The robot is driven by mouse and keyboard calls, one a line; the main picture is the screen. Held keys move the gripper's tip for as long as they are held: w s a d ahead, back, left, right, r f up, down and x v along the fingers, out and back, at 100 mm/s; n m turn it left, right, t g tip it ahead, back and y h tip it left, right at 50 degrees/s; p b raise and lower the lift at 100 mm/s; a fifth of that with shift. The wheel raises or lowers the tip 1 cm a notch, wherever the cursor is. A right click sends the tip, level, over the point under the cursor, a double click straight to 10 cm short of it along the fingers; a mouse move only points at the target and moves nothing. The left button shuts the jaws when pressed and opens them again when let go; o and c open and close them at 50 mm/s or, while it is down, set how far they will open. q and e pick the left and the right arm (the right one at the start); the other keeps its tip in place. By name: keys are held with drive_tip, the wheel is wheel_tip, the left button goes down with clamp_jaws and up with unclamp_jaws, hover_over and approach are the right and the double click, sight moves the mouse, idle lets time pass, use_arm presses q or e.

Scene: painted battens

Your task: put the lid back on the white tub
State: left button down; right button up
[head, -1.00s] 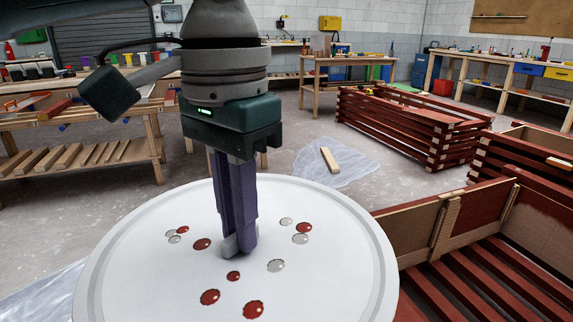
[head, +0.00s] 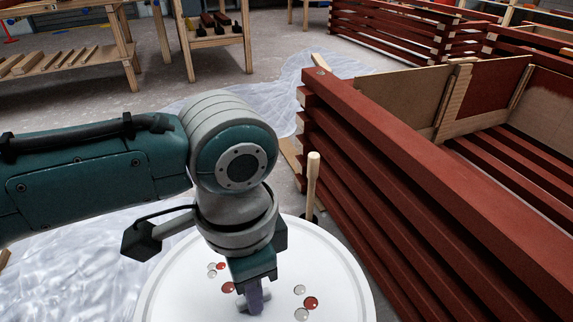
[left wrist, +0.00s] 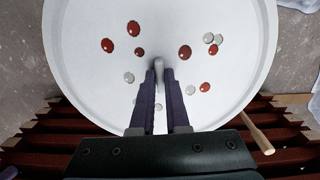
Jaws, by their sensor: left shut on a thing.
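The lid (head: 335,275) is a large white round disc with a raised rim, spotted with red and grey paint drops. It fills the lower middle of the head view and most of the left wrist view (left wrist: 85,75). My left gripper (head: 253,302) points down at the middle of the lid. In the left wrist view its two purple-grey fingers (left wrist: 159,80) are closed on the lid's small grey knob (left wrist: 158,66). I cannot make out the white tub; whatever is under the lid is hidden. My right gripper is not in view.
A red slatted wooden crate (head: 385,165) stands close on the right. A wooden handle (head: 313,180) stands upright between crate and lid. Plastic sheeting (head: 75,265) covers the floor at left and behind. Workbenches (head: 100,35) stand at the back left.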

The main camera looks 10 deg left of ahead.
sight(254, 318)
use_arm(q)
drive_tip(key=shift+m, duration=0.3)
drive_tip(key=f+b, duration=0.1)
drive_tip(key=f, duration=0.1)
drive_tip(key=s+f+b, duration=0.1)
drive_tip(key=f, duration=0.2)
drive_tip(key=shift+s+d, duration=0.1)
drive_tip(key=shift+d, duration=0.05)
wheel_tip(254, 318, down, 6)
drive_tip(key=b, duration=0.6)
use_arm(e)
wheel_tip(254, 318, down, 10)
use_arm(q)
drive_tip(key=shift+p, duration=0.5)
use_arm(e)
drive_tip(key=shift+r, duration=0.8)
use_arm(q)
drive_tip(key=shift+f, duration=0.25)
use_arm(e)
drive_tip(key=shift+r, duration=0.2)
use_arm(q)
drive_tip(key=shift+p, duration=0.5)
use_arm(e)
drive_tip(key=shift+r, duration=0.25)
use_arm(q)
drive_tip(key=shift+c, duration=1.8)
unclamp_jaws()
